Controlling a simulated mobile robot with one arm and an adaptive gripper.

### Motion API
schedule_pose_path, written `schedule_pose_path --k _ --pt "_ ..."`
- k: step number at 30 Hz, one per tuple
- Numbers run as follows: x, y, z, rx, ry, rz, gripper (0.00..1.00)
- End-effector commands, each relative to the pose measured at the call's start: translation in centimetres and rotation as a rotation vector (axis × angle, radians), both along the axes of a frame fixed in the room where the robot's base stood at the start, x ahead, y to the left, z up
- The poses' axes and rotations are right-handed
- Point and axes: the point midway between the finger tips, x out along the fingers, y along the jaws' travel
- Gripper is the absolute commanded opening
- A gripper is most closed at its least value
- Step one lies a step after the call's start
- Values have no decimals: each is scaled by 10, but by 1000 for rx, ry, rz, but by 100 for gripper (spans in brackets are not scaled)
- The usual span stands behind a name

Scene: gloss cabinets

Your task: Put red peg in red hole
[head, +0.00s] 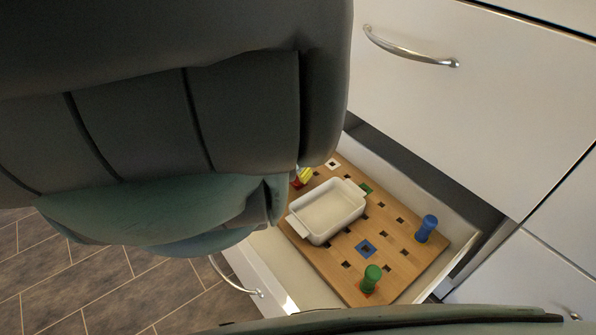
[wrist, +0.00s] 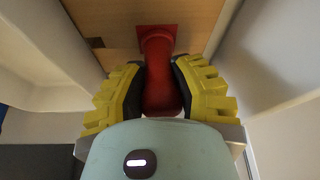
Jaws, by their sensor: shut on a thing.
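The red peg (wrist: 160,75) stands between the yellow fingers of my gripper (wrist: 160,88), which is shut on it. Its far end meets a red square (wrist: 170,30) on the wooden board; I cannot tell how deep it sits in the hole. In the head view my gripper (head: 302,177) shows as a bit of yellow and red at the board's far left edge, mostly hidden by my arm. The wooden board (head: 405,262) lies in an open drawer and has several dark square holes, some with coloured surrounds.
A white dish (head: 327,211) sits on the board, close to my gripper. A blue peg (head: 427,228) and a green peg (head: 371,277) stand on the board. The drawer walls (head: 400,178) enclose it. A closed drawer with a handle (head: 410,53) is above.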

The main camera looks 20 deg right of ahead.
Motion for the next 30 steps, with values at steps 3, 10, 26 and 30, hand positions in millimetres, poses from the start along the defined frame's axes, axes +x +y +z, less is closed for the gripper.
schedule_pose_path --k 3,10,26,30 --pt "0 0 -2 0 0 0 0" --pt "0 0 -1 0 0 0 49" --pt "0 1 2 -2 -1 -1 59" --pt "-1 3 8 -2 -2 -1 59"
